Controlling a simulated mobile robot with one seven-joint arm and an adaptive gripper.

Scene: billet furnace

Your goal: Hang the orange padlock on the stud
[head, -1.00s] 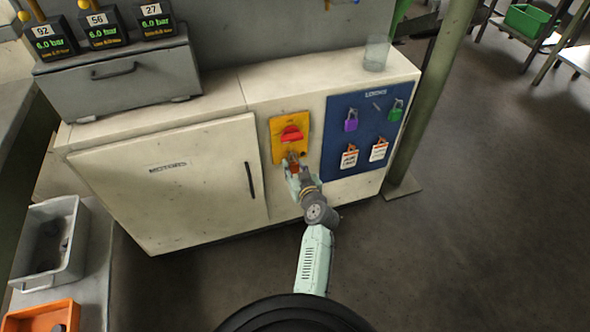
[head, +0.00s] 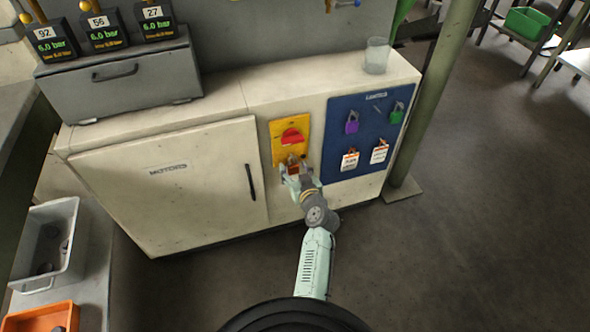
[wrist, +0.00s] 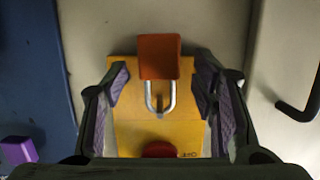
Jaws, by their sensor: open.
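The orange padlock (wrist: 160,58) is at the lower edge of the yellow switch plate (wrist: 130,130), its metal shackle pointing toward the red switch handle (wrist: 160,149). A small dark stud (wrist: 160,101) on the plate shows inside the shackle loop, so the padlock appears to hang there. In the head view the padlock (head: 294,169) is small and partly hidden by my gripper (head: 296,172). My gripper is open; its two purple-padded fingers stand on either side of the padlock, with visible gaps. Whether the shackle is closed cannot be told.
Right of the plate, a blue board (head: 345,125) holds a purple padlock (head: 352,122), a green padlock (head: 396,115), white tags (head: 349,160) and a bare peg (head: 377,109). A cabinet door handle (head: 250,182) is to the left. A clear cup (head: 376,56) stands on top.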

